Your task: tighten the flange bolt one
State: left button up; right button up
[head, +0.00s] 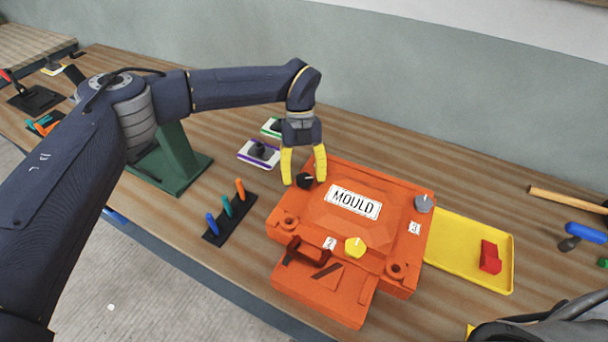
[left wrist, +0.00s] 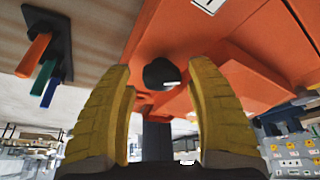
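The orange mould (head: 322,211) with a white MOULD label lies on the bench. It carries a black knob-like bolt head (head: 305,181) at its back left corner, a grey one (head: 423,203) at the back right and a yellow one (head: 355,246) at the front. My left gripper (head: 304,179) points down with its yellow fingers open, one on each side of the black bolt head. In the left wrist view the black bolt head (left wrist: 160,73) shows between the fingertips, with a gap on both sides. Any number tag by it is hidden. My right gripper is not in view.
A black rack (head: 229,220) with blue, teal and orange tools stands left of the mould. A yellow tray (head: 470,250) with a red block (head: 490,257) lies to the right. A hammer (head: 566,198) and a blue-handled tool (head: 584,234) lie further right. Two small pads sit behind the rack.

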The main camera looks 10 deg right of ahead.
pick_arm(q)
jog(key=shift+o, duration=0.2)
jog(key=shift+s+d, duration=0.1)
jog(key=shift+n, duration=0.4)
jog(key=n+h, duration=0.2)
jog(key=n, duration=0.2)
jog(key=shift+n, duration=0.3)
jog(key=n, duration=0.2)
jog(key=n+t+h, duration=0.1)
jog(key=n, duration=0.2)
jog(key=shift+s+a+n+t+h, duration=0.1)
jog(key=shift+a+n+t+h, duration=0.2)
jog(key=shift+n+h, duration=0.1)
jog(key=v, duration=1.7)
jog(key=w+a+r+t+h, duration=0.1)
jog(key=w+r+t+h, duration=0.1)
jog(key=w+r+h, duration=0.5)
jog(key=shift+w+r+t+h, duration=0.3)
jog(key=shift+w+r+h, duration=0.1)
jog(key=shift+w+r, duration=1.35)
jog(key=shift+a, duration=0.15)
